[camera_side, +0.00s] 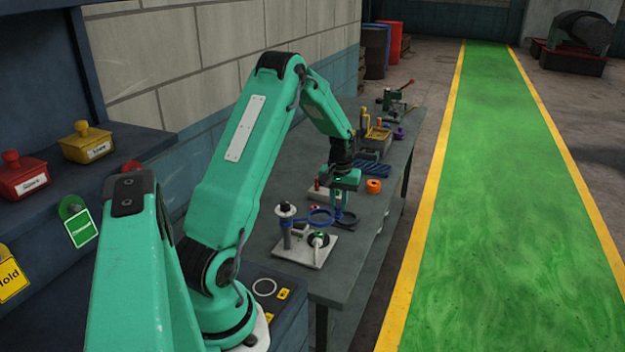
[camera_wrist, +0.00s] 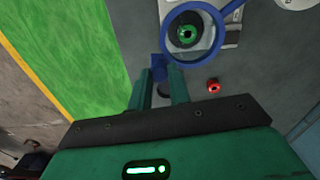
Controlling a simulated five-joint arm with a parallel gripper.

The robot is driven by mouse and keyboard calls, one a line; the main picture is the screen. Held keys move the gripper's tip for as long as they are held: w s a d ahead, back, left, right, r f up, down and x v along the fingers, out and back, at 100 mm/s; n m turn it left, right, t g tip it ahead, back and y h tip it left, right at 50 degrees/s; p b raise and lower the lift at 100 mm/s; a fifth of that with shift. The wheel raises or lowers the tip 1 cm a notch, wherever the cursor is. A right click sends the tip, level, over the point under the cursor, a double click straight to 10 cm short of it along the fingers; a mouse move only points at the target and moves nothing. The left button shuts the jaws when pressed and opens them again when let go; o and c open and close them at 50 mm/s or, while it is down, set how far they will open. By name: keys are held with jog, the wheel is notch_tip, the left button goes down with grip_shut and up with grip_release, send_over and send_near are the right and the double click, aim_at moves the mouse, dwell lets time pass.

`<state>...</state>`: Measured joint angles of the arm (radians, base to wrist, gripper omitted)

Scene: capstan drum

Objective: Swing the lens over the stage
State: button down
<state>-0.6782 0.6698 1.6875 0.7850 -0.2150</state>
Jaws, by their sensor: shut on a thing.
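The lens is a blue ring (camera_side: 320,217) on an arm from an upright post (camera_side: 286,222) on a white base plate (camera_side: 303,248). The stage, a green and black disc (camera_side: 318,239), sits on that plate below the ring. In the wrist view the stage (camera_wrist: 186,33) shows through the ring (camera_wrist: 193,8). My gripper (camera_side: 344,206) is at the ring's outer side. In the wrist view my gripper (camera_wrist: 161,80) is shut on the lens's blue tab (camera_wrist: 158,66). The fingers partly hide the tab. The height gap between ring and stage is hard to judge.
The grey bench (camera_side: 352,250) bears an orange part (camera_side: 373,186), a blue rack (camera_side: 372,169) and several tools farther back. A small red knob (camera_wrist: 213,86) stands near the plate. Bare bench lies right of the plate; a green walkway (camera_side: 490,200) runs beyond.

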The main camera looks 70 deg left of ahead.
jog(key=shift+w+a+n, duration=0.15)
jog(key=shift+a+n, duration=0.85)
jog(key=shift+a, duration=0.35)
jog(key=c, duration=1.3)
grip_release()
jog(key=shift+r, duration=0.2)
notch_tip(320, 180, up, 8)
jog(key=shift+f, duration=0.25)
